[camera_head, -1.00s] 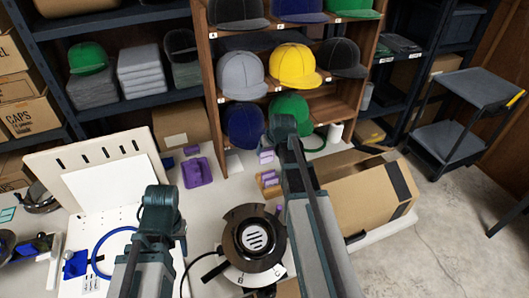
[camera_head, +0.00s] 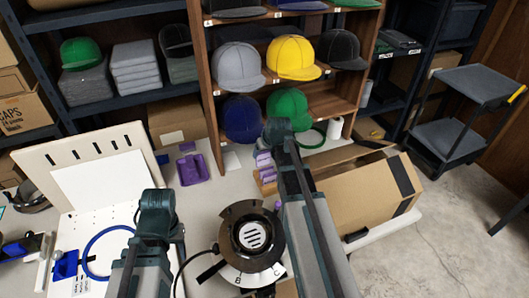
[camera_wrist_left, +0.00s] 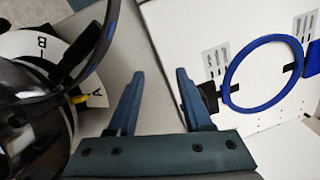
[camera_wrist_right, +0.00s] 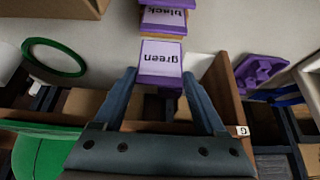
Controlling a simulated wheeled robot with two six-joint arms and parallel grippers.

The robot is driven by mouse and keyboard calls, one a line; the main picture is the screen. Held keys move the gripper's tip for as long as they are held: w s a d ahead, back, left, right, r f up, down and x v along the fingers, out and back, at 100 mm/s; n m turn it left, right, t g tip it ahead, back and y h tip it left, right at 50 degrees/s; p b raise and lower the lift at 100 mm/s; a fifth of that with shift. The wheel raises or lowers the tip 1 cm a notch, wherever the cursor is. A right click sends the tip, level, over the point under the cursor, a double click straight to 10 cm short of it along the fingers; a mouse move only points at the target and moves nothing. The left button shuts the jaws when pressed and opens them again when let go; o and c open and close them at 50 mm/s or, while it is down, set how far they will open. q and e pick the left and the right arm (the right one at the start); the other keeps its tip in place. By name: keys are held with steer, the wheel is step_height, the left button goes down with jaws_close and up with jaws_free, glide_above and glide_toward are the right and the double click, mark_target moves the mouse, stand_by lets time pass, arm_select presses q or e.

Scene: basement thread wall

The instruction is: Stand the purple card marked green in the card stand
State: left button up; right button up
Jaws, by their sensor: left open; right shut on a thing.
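The purple card marked green (camera_wrist_right: 160,58) has a pale face, its lettering upside down in the right wrist view. My right gripper (camera_wrist_right: 159,78) is shut on its lower part. I cannot tell whether the card is clear of the wooden holder (camera_head: 266,188) near it. A purple card marked black (camera_wrist_right: 164,18) stands just beyond it. A purple piece that looks like the card stand (camera_head: 192,168) sits on the table left of the right gripper; it also shows in the right wrist view (camera_wrist_right: 258,72). My left gripper (camera_wrist_left: 160,76) is open and empty above the table.
A round black device with a lettered dial (camera_head: 252,242) stands between my arms. A white pegboard with a blue ring (camera_head: 108,250) is at left. A cardboard box (camera_head: 372,195) lies at right. The cap shelf (camera_head: 212,100) rises behind. Table around the purple stand is fairly clear.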

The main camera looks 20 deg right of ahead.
mark_target(264, 162)
arm_select(q)
steer(key=shift+f+b, duration=1.85)
steer(key=shift+f, duration=0.4)
arm_select(e)
steer(key=shift+f, duration=2.25)
steer(key=shift+w, duration=0.15)
arm_select(q)
steer(key=shift+f, duration=0.2)
arm_select(e)
steer(key=shift+f, duration=0.2)
arm_select(q)
steer(key=shift+f+b, duration=0.1)
steer(key=shift+b, duration=0.25)
arm_select(e)
steer(key=shift+f, duration=0.1)
steer(key=o, duration=0.8)
steer(key=shift+o, duration=0.2)
